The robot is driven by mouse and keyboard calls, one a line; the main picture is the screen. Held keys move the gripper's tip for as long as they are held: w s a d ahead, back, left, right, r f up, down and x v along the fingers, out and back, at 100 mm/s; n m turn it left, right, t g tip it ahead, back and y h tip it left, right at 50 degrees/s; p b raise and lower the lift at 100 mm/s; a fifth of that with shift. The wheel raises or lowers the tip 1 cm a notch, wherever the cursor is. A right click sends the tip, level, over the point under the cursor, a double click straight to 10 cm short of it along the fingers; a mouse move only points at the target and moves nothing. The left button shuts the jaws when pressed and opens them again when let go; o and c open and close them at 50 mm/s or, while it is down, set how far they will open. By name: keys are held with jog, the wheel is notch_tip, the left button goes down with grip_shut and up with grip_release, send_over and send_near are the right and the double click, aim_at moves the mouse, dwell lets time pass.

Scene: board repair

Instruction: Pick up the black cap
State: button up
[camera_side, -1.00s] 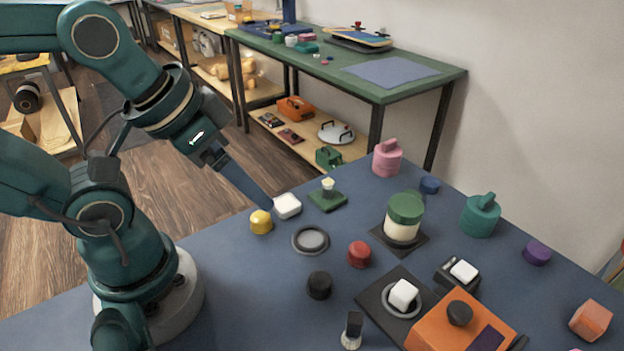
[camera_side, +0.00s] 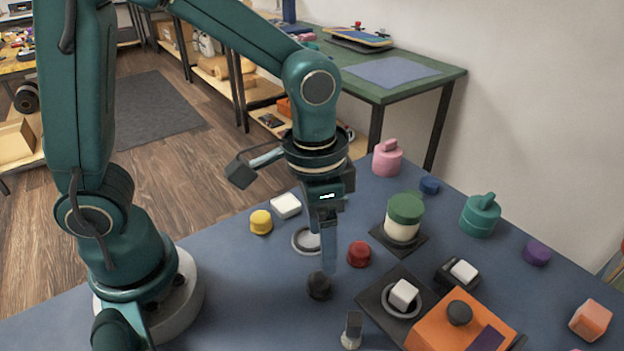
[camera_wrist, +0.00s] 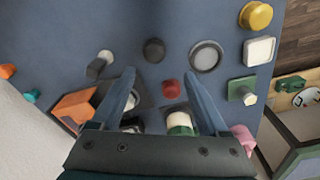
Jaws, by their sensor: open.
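The black cap (camera_side: 319,286) stands on the blue tabletop in front of the red cap. It also shows in the wrist view (camera_wrist: 153,50), beyond my fingertips and slightly left of the middle between them. My gripper (camera_side: 329,264) points down just above and behind the cap, its fingers partly in front of the grey ring. In the wrist view my gripper (camera_wrist: 160,74) has its two fingers spread wide, with nothing held. The gap in height between the fingertips and the cap is hard to judge.
The red cap (camera_side: 359,254) sits close to the right of my fingers. A round grey ring (camera_side: 300,241) lies behind. An orange box (camera_side: 452,325) with a black knob and a small upright black-topped part (camera_side: 353,328) stand nearby. The table left of the cap is clear.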

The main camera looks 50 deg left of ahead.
aim_at(318, 278)
jog(key=shift+s+d+f+g, duration=0.15)
jog(key=shift+s+f+g, duration=0.1)
jog(key=shift+f, duration=0.2)
jog(key=shift+s+d+f+g, duration=0.15)
jog(key=shift+s+f, duration=0.05)
jog(key=shift+f, duration=2.75)
grip_shut()
